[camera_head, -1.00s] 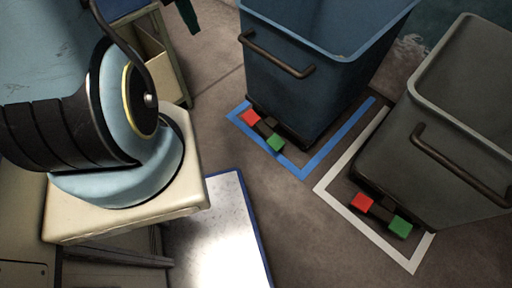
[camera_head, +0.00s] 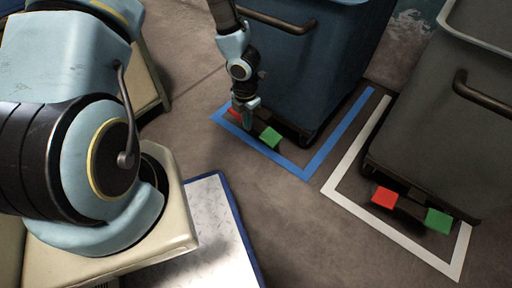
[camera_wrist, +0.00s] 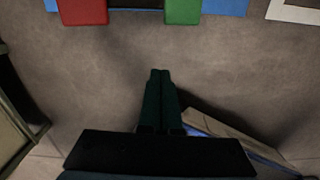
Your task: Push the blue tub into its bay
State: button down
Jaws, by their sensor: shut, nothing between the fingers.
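The blue tub (camera_head: 315,60) stands upright at top centre in the head view. Its base is behind the front edge of its bay, a blue outline (camera_head: 325,153) on the floor, with bare floor between tub and right line. A red pedal (camera_head: 234,115) and a green pedal (camera_head: 270,138) are at the tub's foot; they also show at the top of the wrist view, red (camera_wrist: 82,10) and green (camera_wrist: 183,10). My gripper (camera_head: 249,124) is shut and empty, pointing down before the tub and partly covering the red pedal. In the wrist view its fingertips (camera_wrist: 160,72) appear apart from both pedals.
A grey tub (camera_head: 440,110) with red and green pedals stands at right in a white outline (camera_head: 395,237). A pale plate with a blue edge (camera_head: 215,235) lies in the lower middle. Bare floor lies between it and the bays.

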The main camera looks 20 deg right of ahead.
jog(key=d+f+b, duration=0.1)
jog(key=f+b, duration=0.2)
jog(key=f, duration=0.2)
jog(key=w+d+f+b, duration=0.1)
jog(key=d+f+b, duration=0.1)
jog(key=f, duration=0.4)
jog(key=shift+d+f+n+b, duration=0.15)
jog(key=shift+d+n+b, duration=0.15)
jog(key=shift+b, duration=0.4)
